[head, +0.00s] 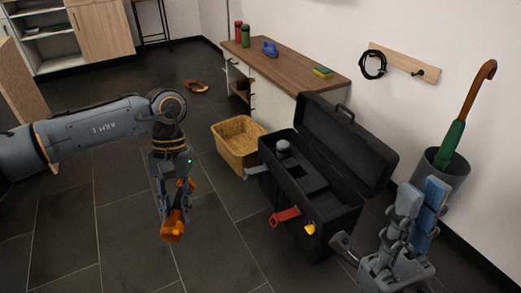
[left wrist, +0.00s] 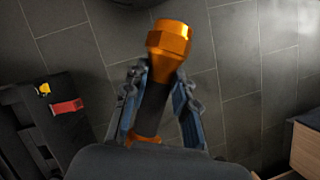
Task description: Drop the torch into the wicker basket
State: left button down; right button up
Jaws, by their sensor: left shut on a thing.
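The torch (head: 174,224) is orange and black. My left gripper (head: 172,203) is shut on it and holds it above the dark tiled floor, with its orange head pointing down. In the left wrist view the torch (left wrist: 168,45) lies between the two fingers. The wicker basket (head: 236,155) is a tan open box on the floor, to the right of and beyond my left gripper. It looks empty as far as its inside shows. My right gripper (head: 421,208) is at the lower right, in front of the umbrella stand, with its fingers pointing up; a gap shows between them.
An open black toolbox (head: 341,215) stands right of the basket, with a red item (head: 285,216) at its front. A wooden-topped cabinet (head: 287,67) stands behind the basket. An orange dish-like thing (head: 196,86) lies on the floor. Floor left of the basket is clear.

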aim_at(239, 151)
jog(key=i+j+z, duration=0.1)
jog(key=z, duration=0.35)
jog(key=i+j+z, duration=0.15)
jog(key=z, duration=0.3)
jog(key=i+j+z, duration=0.1)
jog(key=z, duration=0.35)
jog(key=i+j, duration=0.15)
jog(key=j, duration=0.25)
jog(key=i+j, duration=0.1)
jog(key=j, duration=0.35)
jog(key=i+j, duration=0.15)
jog(key=j, duration=0.25)
jog(key=i+j, duration=0.1)
jog(key=j, duration=0.3)
jog(key=i+j, duration=0.15)
jog(key=j, duration=0.3)
jog(key=i+j, duration=0.15)
jog(key=j, duration=0.25)
jog(key=i+j, duration=0.1)
jog(key=j, duration=0.3)
